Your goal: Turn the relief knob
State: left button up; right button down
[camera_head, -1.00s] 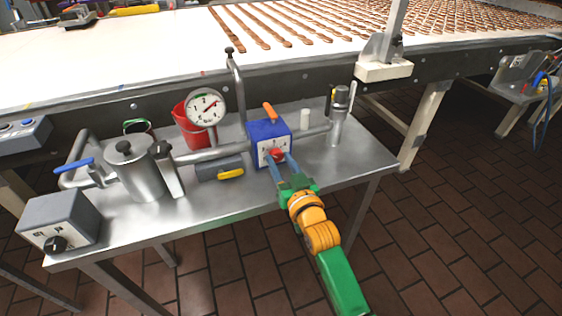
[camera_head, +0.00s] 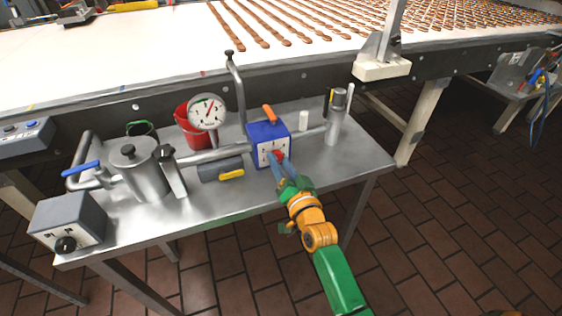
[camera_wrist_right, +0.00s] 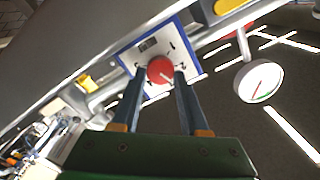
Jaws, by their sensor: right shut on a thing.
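The red relief knob (camera_head: 278,155) is on the white dial face of a blue box (camera_head: 264,131) with an orange lever on top. My right gripper (camera_head: 276,158) reaches in from the lower right, its two blue-grey fingers on either side of the knob. In the right wrist view the round red knob (camera_wrist_right: 160,70) sits between the fingertips, with a pale pointer line on it and numbers on the plate (camera_wrist_right: 147,46). The gripper is shut on the knob and looks rolled to one side. My left gripper is not in view.
A round pressure gauge (camera_head: 207,112) stands left of the blue box, before a red bucket (camera_head: 186,130). A metal pot (camera_head: 139,169), a grey control box (camera_head: 68,222) and a metal cylinder (camera_head: 337,118) share the steel table (camera_head: 225,196). The conveyor (camera_head: 130,62) runs behind.

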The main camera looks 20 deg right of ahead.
dwell(0.4)
jog(key=shift+c, duration=2.1)
grip_release()
jog(key=s, duration=0.7)
jog(key=shift+d, duration=0.1)
